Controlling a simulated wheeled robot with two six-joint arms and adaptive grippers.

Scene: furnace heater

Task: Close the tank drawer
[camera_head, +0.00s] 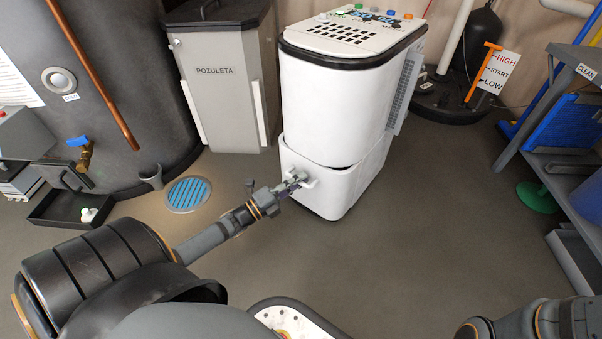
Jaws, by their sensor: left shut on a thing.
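The white heater (345,95) stands upright in the middle of the room. Its white tank drawer (335,190) forms the lower part, with a dark gap along its upper edge; the front seems to stand out a little from the body. A small white handle (305,177) is on the drawer's front. My left gripper (293,184) reaches in from the left and is shut on the handle, partly hiding it. My right arm shows only at the bottom right corner; its gripper is out of view.
A grey POZULETA bin (225,85) stands left of the heater, by a big dark tank (100,90). A blue floor drain (188,194) lies left of the drawer. A grey shelf (570,165) stands at the right. The floor in front of the heater is clear.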

